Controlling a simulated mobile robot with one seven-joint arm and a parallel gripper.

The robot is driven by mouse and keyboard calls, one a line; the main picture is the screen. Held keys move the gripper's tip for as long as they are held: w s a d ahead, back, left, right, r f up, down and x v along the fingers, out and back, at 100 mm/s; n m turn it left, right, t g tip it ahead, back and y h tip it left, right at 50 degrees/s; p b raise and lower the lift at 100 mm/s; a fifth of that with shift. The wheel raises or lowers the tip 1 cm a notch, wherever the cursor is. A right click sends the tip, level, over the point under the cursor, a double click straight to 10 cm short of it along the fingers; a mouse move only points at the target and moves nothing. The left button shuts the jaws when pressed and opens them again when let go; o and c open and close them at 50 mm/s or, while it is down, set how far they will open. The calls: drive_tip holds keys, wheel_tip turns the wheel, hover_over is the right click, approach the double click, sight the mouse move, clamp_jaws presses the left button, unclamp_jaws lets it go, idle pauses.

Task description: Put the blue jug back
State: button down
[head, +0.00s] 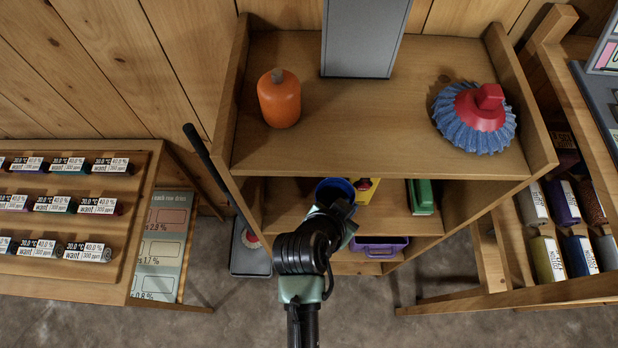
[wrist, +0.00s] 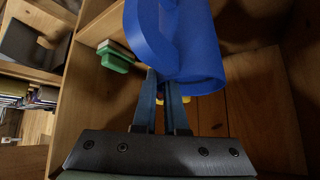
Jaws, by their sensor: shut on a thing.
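The blue jug (wrist: 192,45) fills the upper middle of the wrist view, with its curved handle on the left side. My gripper (wrist: 165,85) is shut on the jug; the fingertips meet its lower part, and the exact contact is partly hidden behind the handle. In the head view the jug (head: 334,190) shows as a blue round rim at the front of the shelf below the top board. My arm hides the lower part of the jug there. I cannot tell whether the jug touches a board.
The wooden shelf unit's top board (head: 370,130) holds an orange container (head: 279,98), a grey panel (head: 364,38) and a blue-red brush (head: 476,118). On the shelf below are a yellow-red thing (head: 365,190) and a green thing (head: 421,197). A purple container (head: 379,247) sits lower.

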sight(330, 189)
drive_tip(key=w+a+f+p, duration=0.3)
drive_tip(key=w+a, duration=0.3)
drive_tip(key=a, duration=0.1)
drive_tip(key=shift+w+a+f, duration=0.2)
drive_tip(key=shift+a+f, duration=0.05)
drive_tip(key=shift+a, duration=0.1)
drive_tip(key=shift+f, duration=0.15)
drive_tip(key=c, duration=1)
unclamp_jaws()
drive_tip(key=shift+o, duration=0.2)
